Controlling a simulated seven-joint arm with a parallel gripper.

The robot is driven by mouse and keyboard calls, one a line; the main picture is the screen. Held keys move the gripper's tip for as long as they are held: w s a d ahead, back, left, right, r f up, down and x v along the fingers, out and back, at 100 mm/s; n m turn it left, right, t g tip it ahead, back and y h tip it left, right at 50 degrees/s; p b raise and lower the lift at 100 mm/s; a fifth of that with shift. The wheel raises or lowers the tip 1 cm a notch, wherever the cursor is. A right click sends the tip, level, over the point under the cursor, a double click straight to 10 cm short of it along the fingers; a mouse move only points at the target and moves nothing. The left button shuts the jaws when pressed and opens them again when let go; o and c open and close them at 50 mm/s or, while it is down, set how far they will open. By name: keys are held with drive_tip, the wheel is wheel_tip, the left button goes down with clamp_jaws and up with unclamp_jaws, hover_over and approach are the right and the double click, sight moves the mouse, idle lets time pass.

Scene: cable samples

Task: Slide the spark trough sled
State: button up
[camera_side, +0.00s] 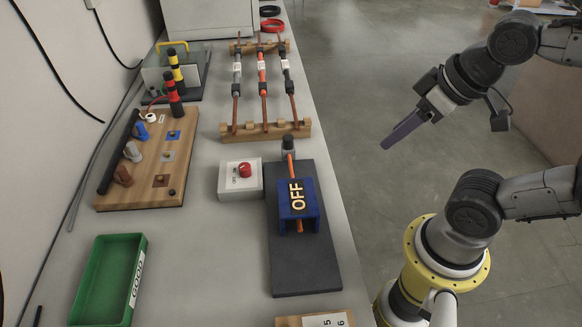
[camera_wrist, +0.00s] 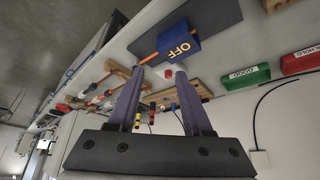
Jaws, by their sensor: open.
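The spark trough sled appears to be the blue block marked OFF (camera_side: 297,205), sitting on a long dark grey base plate (camera_side: 300,265). A thin orange cable (camera_side: 291,170) runs through it lengthwise, from a dark-tipped post (camera_side: 288,146) at the far end. The block (camera_wrist: 181,44) and plate (camera_wrist: 215,14) also show in the wrist view, ahead of the fingertips. My gripper (camera_side: 388,143) is in the air to the right of the bench, above the floor, well apart from the block. In the wrist view my two fingers (camera_wrist: 161,76) are spread with nothing between them.
Left of the plate stands a white box with a red knob (camera_side: 240,187). A wooden rack (camera_side: 240,131) holding cables is behind. A wooden board (camera_side: 115,199) with coloured plugs and a green tray (camera_side: 75,285) lie left. A red tray (camera_wrist: 302,60) shows in the wrist view.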

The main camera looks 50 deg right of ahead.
idle(0.4)
drive_tip(key=o, duration=0.3)
drive_tip(key=w+r+m, duration=0.4)
drive_tip(key=w+r, duration=0.3)
drive_tip(key=m+g, duration=0.5)
drive_tip(key=g, duration=0.1)
hover_over(288, 138)
wheel_tip(288, 138, down, 18)
wheel_tip(288, 138, down, 13)
drive_tip(key=shift+d+r, duration=0.1)
